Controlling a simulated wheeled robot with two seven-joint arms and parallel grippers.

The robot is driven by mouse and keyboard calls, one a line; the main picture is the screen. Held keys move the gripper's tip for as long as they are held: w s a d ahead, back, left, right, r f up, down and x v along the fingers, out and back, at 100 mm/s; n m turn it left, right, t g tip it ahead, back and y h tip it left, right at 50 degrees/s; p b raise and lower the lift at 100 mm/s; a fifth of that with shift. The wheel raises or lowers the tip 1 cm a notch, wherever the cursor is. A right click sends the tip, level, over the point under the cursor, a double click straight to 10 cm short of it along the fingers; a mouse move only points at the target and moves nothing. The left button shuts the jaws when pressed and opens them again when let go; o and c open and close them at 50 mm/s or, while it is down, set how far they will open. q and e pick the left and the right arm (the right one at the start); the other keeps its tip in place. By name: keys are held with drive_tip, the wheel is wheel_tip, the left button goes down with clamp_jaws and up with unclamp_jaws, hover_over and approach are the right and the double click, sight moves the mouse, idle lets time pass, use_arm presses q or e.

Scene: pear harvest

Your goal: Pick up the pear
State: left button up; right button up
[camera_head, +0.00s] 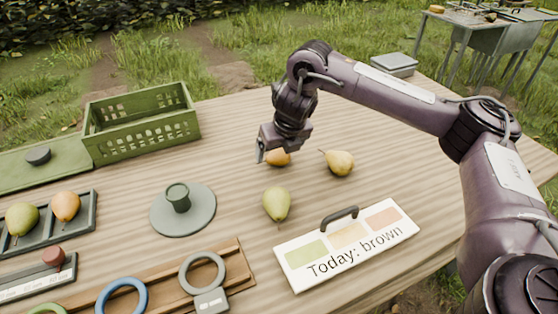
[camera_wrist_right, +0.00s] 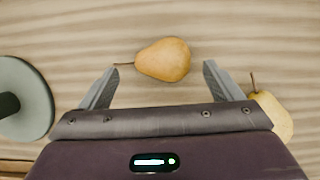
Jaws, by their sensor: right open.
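A brown-orange pear (camera_head: 278,158) lies on the wooden table, partly hidden behind my right gripper (camera_head: 265,152) in the head view. In the right wrist view this pear (camera_wrist_right: 165,60) lies on its side, stem to the left, ahead of and between the two open fingers (camera_wrist_right: 160,85). The fingers look apart from it, with nothing held. A yellow pear (camera_head: 340,162) lies to its right; it shows partly covered by the gripper body in the wrist view (camera_wrist_right: 274,115). A green pear (camera_head: 277,203) lies nearer. My left gripper is not in view.
A green crate (camera_head: 145,143) stands at the back left. A dark tray (camera_head: 45,236) holds a green and an orange pear. A grey-green disc with a knob (camera_head: 183,222), coloured rings on a wooden rack (camera_head: 238,270) and a sign reading "Today: brown" (camera_head: 348,245) surround the pears.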

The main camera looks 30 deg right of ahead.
sight(279, 152)
drive_tip(key=x, duration=0.3)
drive_tip(key=shift+w+d+f, duration=0.1)
drive_tip(key=shift+d+f, duration=0.05)
drive_tip(key=shift+c, duration=0.4)
drive_tip(key=c, duration=0.9)
drive_tip(key=shift+c, duration=0.8)
